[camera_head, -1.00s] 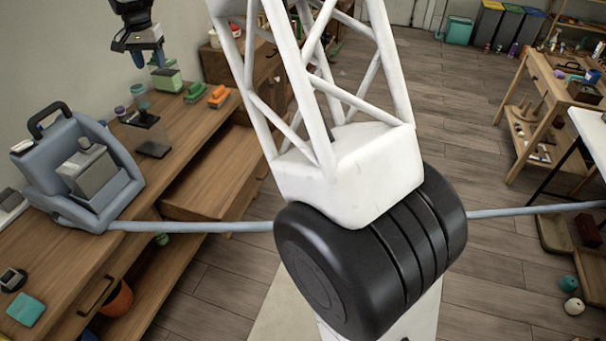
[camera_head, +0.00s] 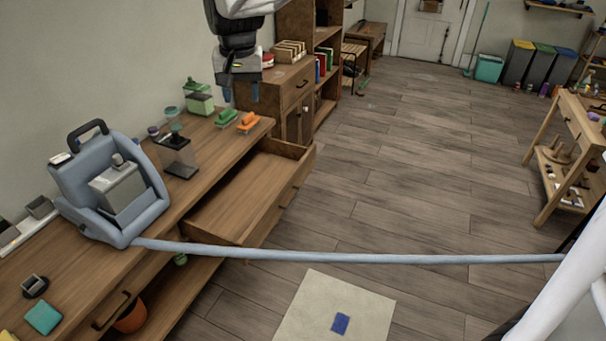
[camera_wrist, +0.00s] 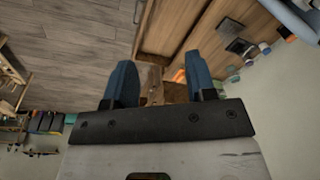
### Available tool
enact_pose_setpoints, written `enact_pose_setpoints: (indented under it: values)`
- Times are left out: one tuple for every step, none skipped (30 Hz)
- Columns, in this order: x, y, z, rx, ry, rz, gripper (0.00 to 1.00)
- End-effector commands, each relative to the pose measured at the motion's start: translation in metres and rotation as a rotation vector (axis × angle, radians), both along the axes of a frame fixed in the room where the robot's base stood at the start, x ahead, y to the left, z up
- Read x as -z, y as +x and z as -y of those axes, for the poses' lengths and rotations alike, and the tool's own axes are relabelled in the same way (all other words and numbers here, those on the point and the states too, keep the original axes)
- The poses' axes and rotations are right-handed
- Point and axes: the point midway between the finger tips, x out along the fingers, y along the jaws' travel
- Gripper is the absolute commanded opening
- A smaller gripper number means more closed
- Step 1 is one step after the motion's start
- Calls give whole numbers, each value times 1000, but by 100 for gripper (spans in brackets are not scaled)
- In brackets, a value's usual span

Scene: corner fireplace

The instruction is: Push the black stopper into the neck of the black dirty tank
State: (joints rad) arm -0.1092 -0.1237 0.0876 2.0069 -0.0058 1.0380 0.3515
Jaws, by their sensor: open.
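The dark, see-through tank with a black top (camera_head: 176,158), which looks like the black dirty tank, stands upright on the wooden counter in the head view. A dark boxy shape (camera_wrist: 239,46) in the wrist view may be the same tank. I cannot make out its neck or the black stopper. My gripper (camera_head: 240,80) hangs above and to the right of the tank in the head view, apart from everything. Its blue fingers are spread with nothing between them, as the wrist view also shows (camera_wrist: 164,82).
A blue-grey cleaner (camera_head: 150,190) holding a grey tank (camera_head: 122,196) stands left on the counter. Its hose (camera_head: 350,258) crosses the room. A drawer (camera_head: 235,195) is open. Jars, a green-lidded container (camera_head: 199,104) and green and orange brushes (camera_head: 247,124) stand behind the tank.

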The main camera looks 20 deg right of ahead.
Motion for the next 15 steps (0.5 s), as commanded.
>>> enact_pose_setpoints:
  values:
    - [-1, -15, 5, -7, -1, 6, 51]
    - [0, -24, 8, -13, -3, 8, 51]
    - [0, -35, 11, -20, -4, 12, 51]
    - [1, -43, 14, -25, -5, 14, 51]
    - [1, -51, 17, -31, -6, 17, 51]
    - [2, -63, 20, -38, -8, 20, 51]
    - [3, -71, 22, -43, -9, 22, 51]
    - [4, -80, 25, -50, -11, 25, 51]
    - [6, -91, 27, -58, -11, 28, 51]
    - [7, -99, 30, -63, -13, 31, 51]
    - [8, -107, 32, -68, -14, 34, 51]
    - [10, -119, 35, -76, -16, 38, 51]
    - [12, -126, 37, -81, -17, 40, 51]
    - [14, -135, 39, -86, -19, 43, 51]
    - [17, -146, 41, -94, -21, 46, 51]
